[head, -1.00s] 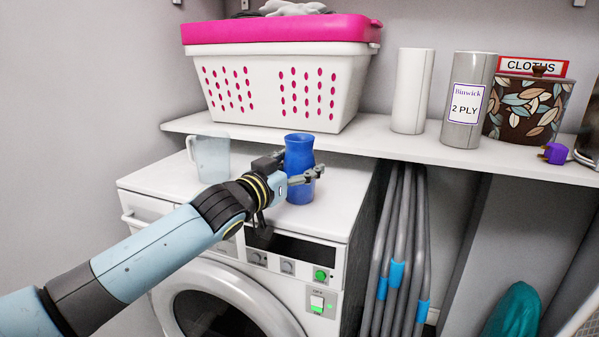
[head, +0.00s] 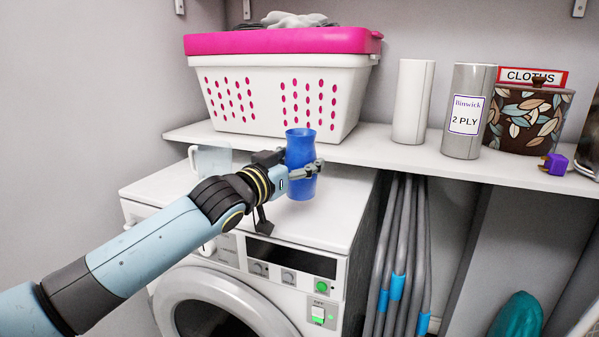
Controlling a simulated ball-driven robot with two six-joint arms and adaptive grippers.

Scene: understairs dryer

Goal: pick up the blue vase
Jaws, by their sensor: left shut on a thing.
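I cannot tell from this view whether the vase's base touches the dryer top (head: 335,195). My right gripper is not in view.
A pale translucent jug (head: 212,158) stands behind my left arm on the dryer. The shelf (head: 390,150) above holds a pink-and-white laundry basket (head: 280,95), a white cylinder (head: 412,102), a grey canister (head: 467,112) and a leaf-patterned pot (head: 525,118). Grey folded poles (head: 402,250) stand right of the dryer.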

